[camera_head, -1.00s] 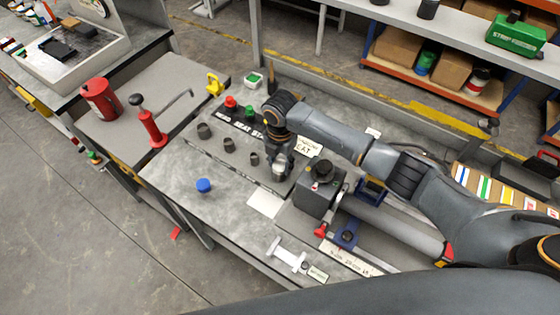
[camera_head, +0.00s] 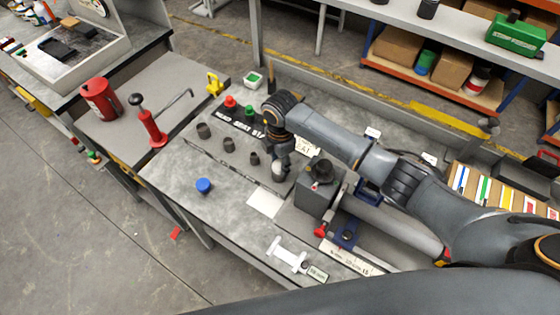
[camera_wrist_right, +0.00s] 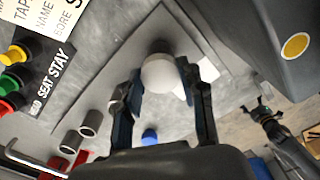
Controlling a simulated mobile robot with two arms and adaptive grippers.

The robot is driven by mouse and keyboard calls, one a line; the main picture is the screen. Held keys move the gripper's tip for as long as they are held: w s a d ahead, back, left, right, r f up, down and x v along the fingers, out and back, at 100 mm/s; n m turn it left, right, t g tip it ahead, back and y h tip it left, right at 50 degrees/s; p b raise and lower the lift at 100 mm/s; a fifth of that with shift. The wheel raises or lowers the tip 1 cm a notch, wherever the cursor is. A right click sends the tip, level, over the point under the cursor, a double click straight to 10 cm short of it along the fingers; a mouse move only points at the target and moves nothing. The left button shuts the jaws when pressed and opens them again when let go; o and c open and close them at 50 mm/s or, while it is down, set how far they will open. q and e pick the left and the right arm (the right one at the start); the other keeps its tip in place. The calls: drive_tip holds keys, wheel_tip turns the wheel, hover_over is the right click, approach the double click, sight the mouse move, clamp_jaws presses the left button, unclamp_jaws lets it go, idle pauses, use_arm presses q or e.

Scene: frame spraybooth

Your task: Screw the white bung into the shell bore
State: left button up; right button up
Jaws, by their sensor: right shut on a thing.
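My right gripper (camera_head: 281,172) is low over the grey bench plate, left of the grey block. In the right wrist view its two dark fingers (camera_wrist_right: 165,92) are shut on the white bung (camera_wrist_right: 160,74), whose rounded pale face shows between the tips. A darker round form shows just behind the bung; I cannot tell whether they touch. The shell bore cannot be made out clearly. A long grey cylinder (camera_head: 390,228) lies on the bench right of the grey block. My left gripper (camera_wrist_right: 262,112) shows small in the right wrist view, apart from the bung; its finger state is unclear.
The grey block (camera_head: 312,198) with a black knob stands close right of my right gripper. Several dark sockets (camera_head: 228,145) stand to the left. A blue cap (camera_head: 204,186) and white paper (camera_head: 265,203) lie nearer. A red hand tool (camera_head: 152,130) stands farther left.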

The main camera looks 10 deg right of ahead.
drive_tip(key=m, duration=0.3)
drive_tip(key=shift+m, duration=0.4)
drive_tip(key=shift+f+m, duration=0.1)
drive_tip(key=shift+m, duration=0.9)
drive_tip(key=m, duration=0.2)
drive_tip(key=shift+m, duration=0.3)
drive_tip(key=m, duration=0.4)
drive_tip(key=shift+m, duration=0.3)
